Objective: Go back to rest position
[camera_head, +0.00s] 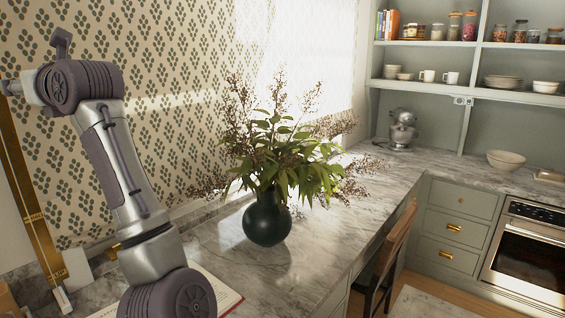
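One of my arms rises along the left side of the picture, grey with dark purple joint covers. It bends at the top and runs toward the left edge. No gripper fingers can be made out on it, and no second arm shows. No rattan basket can be made out clearly.
A dark vase (267,219) with leafy branches stands on the marble counter (325,253). An open book (222,293) lies partly behind my arm. A wooden chair (393,252) stands at the counter. A mixer (402,130) and a bowl (506,160) stand farther back.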

